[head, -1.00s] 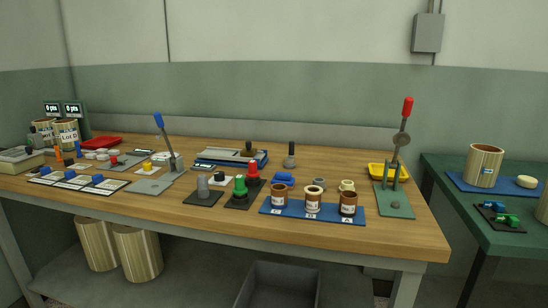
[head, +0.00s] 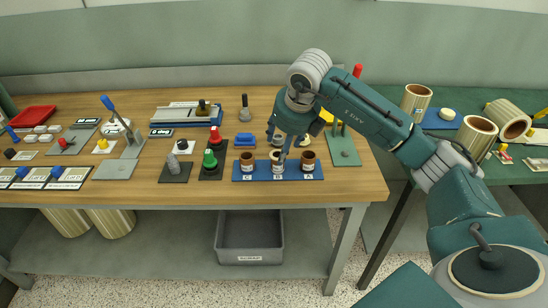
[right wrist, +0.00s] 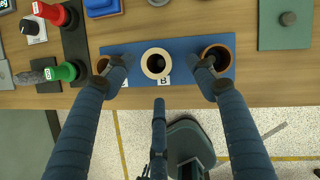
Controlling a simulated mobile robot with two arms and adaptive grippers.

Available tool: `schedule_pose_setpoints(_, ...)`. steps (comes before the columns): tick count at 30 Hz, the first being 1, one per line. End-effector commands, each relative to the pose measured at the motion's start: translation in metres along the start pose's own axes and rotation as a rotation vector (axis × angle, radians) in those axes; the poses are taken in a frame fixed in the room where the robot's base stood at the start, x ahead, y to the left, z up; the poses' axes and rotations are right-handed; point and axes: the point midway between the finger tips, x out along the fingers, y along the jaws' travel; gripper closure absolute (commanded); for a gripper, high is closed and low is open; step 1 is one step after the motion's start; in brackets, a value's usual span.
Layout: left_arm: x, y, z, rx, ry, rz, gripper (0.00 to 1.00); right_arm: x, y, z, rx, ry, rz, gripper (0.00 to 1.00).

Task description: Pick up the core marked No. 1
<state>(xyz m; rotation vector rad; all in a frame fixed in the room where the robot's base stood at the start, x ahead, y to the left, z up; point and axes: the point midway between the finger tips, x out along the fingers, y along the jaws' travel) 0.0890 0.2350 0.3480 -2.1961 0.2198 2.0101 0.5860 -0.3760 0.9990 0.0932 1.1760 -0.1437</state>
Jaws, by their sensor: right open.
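A blue mat (head: 264,176) marked C, B and A carries three cores. The core at C (head: 246,163) and the core at A (head: 308,161) are brown; the core at B (right wrist: 157,63) has a pale rim around a dark hole. I cannot read any core's number. My right gripper (head: 281,155) reaches down at the B core. In the right wrist view its open fingers (right wrist: 165,70) are spread to either side of the B core with nothing between them, partly covering the C and A cores (right wrist: 229,50). My left gripper is out of view.
Red (head: 214,136) and green (head: 210,159) knobs stand left of the mat. A green lever press (head: 344,152) stands to the right. A grey bin (head: 250,235) sits under the bench. A green side table (head: 460,152) holds larger tubes.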

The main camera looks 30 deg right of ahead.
Motion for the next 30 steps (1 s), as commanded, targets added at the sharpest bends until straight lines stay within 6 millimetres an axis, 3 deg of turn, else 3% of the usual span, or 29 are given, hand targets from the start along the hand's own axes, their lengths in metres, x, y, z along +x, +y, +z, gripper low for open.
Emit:
schedule_pose_setpoints(8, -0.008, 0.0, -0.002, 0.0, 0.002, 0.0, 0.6, 0.024, 0.002, 0.0, -0.002, 0.002, 0.003, 0.43)
schedule_pose_setpoints(17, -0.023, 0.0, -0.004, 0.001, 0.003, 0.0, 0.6, 0.066, 0.004, 0.0, -0.002, 0.002, 0.004, 0.43)
schedule_pose_setpoints(25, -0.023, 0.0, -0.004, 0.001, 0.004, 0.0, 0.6, 0.071, 0.004, 0.001, -0.004, -0.001, 0.003, 0.43)
schedule_pose_setpoints(26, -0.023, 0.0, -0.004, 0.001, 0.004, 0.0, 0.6, 0.071, 0.004, 0.001, -0.003, -0.001, 0.003, 0.45)
schedule_pose_setpoints(30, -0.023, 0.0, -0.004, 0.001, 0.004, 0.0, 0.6, 0.071, 0.004, 0.001, -0.003, -0.001, 0.003, 0.73)
